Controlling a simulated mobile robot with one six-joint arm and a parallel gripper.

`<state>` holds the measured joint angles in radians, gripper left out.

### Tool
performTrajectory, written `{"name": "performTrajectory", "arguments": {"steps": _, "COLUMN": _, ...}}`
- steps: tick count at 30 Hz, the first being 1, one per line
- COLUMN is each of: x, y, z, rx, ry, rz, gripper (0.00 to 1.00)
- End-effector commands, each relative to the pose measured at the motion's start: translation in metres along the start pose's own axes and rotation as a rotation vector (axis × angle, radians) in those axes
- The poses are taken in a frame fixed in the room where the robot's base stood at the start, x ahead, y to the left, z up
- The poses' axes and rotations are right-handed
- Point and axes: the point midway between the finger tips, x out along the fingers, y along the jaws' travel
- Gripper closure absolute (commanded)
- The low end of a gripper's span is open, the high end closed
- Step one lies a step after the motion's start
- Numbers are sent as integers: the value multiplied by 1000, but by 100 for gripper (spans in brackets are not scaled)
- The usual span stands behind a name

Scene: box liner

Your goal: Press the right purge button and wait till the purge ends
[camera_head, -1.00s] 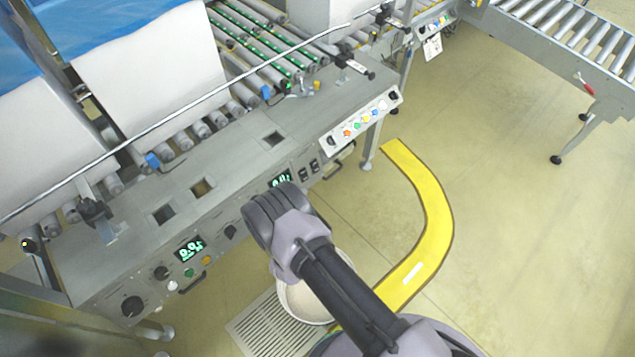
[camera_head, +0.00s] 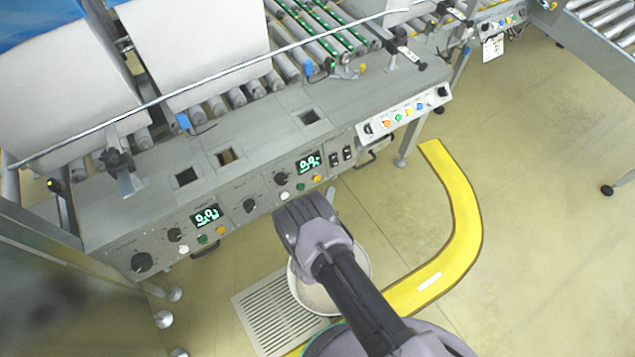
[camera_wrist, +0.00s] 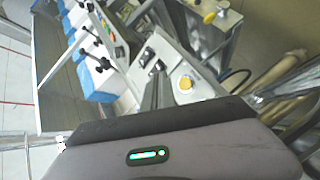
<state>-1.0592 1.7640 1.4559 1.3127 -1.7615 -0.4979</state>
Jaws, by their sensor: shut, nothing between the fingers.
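In the head view a control panel runs along the machine's front, with a left display (camera_head: 206,215) and a right display (camera_head: 308,162) lit green. Under the right display are a white button (camera_head: 285,195), a green button (camera_head: 300,187) and an orange button (camera_head: 317,178). Their labels are too small to read. My gripper (camera_wrist: 155,92) is shut and empty in the wrist view, left of a yellow round button (camera_wrist: 185,83). I cannot tell whether it touches anything. In the head view my wrist is in front of and below the right button group, and the fingers are mostly hidden.
Two black rocker switches (camera_head: 341,155) sit right of the right display. A sloped box with coloured buttons (camera_head: 404,113) stands farther right. A white bucket (camera_head: 362,262) is partly behind my arm, beside a floor grate (camera_head: 265,310).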

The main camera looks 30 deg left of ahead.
Motion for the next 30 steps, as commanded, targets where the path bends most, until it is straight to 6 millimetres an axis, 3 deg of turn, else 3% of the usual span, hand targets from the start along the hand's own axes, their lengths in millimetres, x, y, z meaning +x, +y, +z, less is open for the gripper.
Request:
{"name": "performTrajectory", "arguments": {"steps": 3, "x": 13, "y": -14, "z": -6, "rx": 2, "ry": 0, "rz": 1, "gripper": 100}}
{"name": "performTrajectory", "arguments": {"steps": 11, "x": 29, "y": -20, "z": -21, "rx": 1, "ry": 0, "rz": 1, "gripper": 100}}
{"name": "performTrajectory", "arguments": {"steps": 30, "x": 31, "y": -22, "z": -23, "rx": 0, "ry": -1, "rz": 0, "gripper": 100}}
